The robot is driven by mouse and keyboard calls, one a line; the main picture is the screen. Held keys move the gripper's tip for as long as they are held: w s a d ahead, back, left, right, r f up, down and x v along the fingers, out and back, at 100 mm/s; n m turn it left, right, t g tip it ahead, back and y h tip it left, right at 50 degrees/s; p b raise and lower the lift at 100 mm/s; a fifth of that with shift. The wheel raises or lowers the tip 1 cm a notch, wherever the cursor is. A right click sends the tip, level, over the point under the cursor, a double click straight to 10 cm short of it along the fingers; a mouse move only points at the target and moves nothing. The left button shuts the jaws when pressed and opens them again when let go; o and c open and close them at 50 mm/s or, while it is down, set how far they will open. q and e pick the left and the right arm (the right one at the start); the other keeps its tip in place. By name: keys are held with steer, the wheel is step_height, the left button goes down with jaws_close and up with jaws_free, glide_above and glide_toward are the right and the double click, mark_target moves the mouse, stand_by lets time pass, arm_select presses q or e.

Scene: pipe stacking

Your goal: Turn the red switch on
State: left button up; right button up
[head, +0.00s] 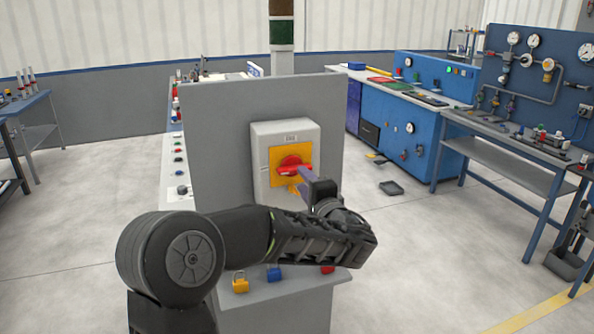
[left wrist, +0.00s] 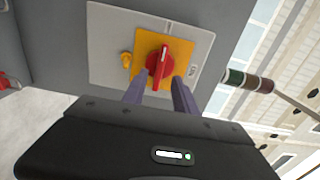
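The red switch (head: 292,166) is a rotary knob on a yellow plate (head: 277,181) in a light grey box on an upright grey panel. Its handle lies roughly sideways in the head view. It also shows in the left wrist view as a red knob (left wrist: 158,64) with a raised handle. My left gripper (head: 306,180) is in front of the knob, coming from the lower right. In the left wrist view its two fingers (left wrist: 160,84) are apart, at the knob's near edge, with the handle between their lines. I cannot tell whether they touch it. My right gripper is out of view.
A yellow padlock (head: 240,284), a blue padlock (head: 273,273) and a red padlock (head: 327,269) sit on the ledge below the panel (head: 215,130). Blue workbenches (head: 412,140) stand behind to the right. Open floor (head: 90,210) lies to the left.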

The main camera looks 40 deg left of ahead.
mark_target(294, 168)
arm_select(q)
steer(key=p+x, duration=0.2)
steer(key=x, duration=0.3)
steer(key=shift+w+a, duration=0.2)
steer(key=shift+a, duration=0.15)
steer(key=shift+c, duration=0.4)
jaws_close()
